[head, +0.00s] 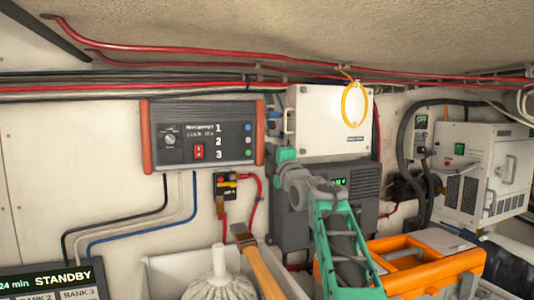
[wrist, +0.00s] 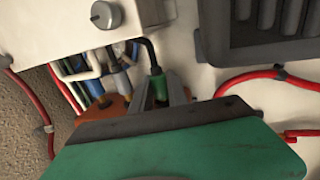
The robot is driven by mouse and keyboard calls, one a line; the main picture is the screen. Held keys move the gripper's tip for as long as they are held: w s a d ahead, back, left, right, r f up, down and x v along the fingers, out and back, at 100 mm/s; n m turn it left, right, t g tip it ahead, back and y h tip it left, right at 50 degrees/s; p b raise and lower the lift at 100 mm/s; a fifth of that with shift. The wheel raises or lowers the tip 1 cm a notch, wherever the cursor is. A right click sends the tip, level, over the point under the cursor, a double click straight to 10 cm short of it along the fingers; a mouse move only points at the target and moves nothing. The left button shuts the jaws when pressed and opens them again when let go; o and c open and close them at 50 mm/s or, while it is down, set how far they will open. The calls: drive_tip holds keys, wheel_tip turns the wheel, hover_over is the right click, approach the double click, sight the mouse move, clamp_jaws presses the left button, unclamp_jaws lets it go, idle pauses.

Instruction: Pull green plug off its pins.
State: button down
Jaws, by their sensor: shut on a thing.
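The green plug (wrist: 157,84) shows in the wrist view, with a black cable (wrist: 151,50) bending out of its end. My gripper (wrist: 161,95) has its grey fingers on either side of the plug and is shut on it. The fingers and the green gripper body hide the plug's lower part and its pins, so I cannot tell whether it is seated on them. In the head view, my green and grey arm reaches up to the left edge of the white box (head: 323,113); the plug cannot be made out there.
Blue and white cables (wrist: 92,68) crowd close left of the plug. A dark finned unit (head: 352,190) is below the white box. A control panel (head: 203,135) is to the left. An orange toolbox (head: 412,262) and a mop (head: 220,280) stand in front.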

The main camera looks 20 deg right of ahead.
drive_tip(key=shift+d, duration=0.65)
drive_tip(key=c, duration=1.5)
unclamp_jaws()
drive_tip(key=b+v, duration=0.2)
drive_tip(key=r+b+v, duration=0.1)
drive_tip(key=b+v, duration=0.2)
drive_tip(key=r+b+v, duration=0.1)
drive_tip(key=b+v, duration=0.1)
drive_tip(key=b, duration=0.1)
drive_tip(key=shift+s+f, duration=0.2)
drive_tip(key=shift+s, duration=0.4)
drive_tip(key=shift+a, duration=0.15)
